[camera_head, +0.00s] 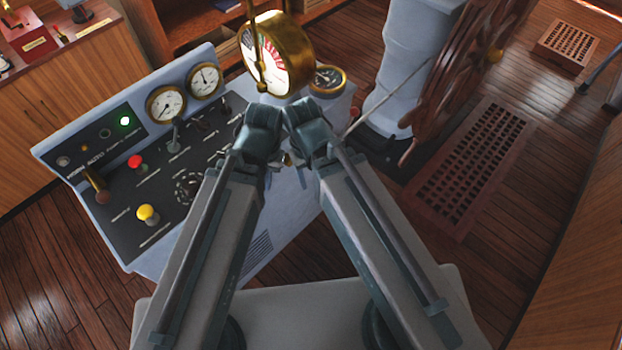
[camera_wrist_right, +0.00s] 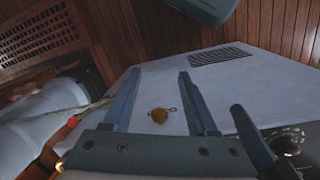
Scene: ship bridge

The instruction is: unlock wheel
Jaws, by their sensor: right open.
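The dark wooden ship's wheel (camera_head: 462,70) stands at the upper right in the head view, on a pale column (camera_head: 412,60). A small brass fitting (camera_wrist_right: 158,115) shows against the pale console side in the right wrist view. A small part of it also seems to show between my arms in the head view (camera_head: 287,158). My right gripper (camera_wrist_right: 160,75) is open, with its two fingers apart on either side of the brass fitting in that picture; contact cannot be told. My left gripper is mostly hidden behind its arm in the head view, and its jaws cannot be made out.
The console (camera_head: 130,170) carries gauges, a red button (camera_head: 135,161), a yellow knob (camera_head: 147,213) and a green light. A brass telegraph dial (camera_head: 275,60) stands behind my arms. A floor grating (camera_head: 470,165) lies by the wheel. Open wooden floor lies at left.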

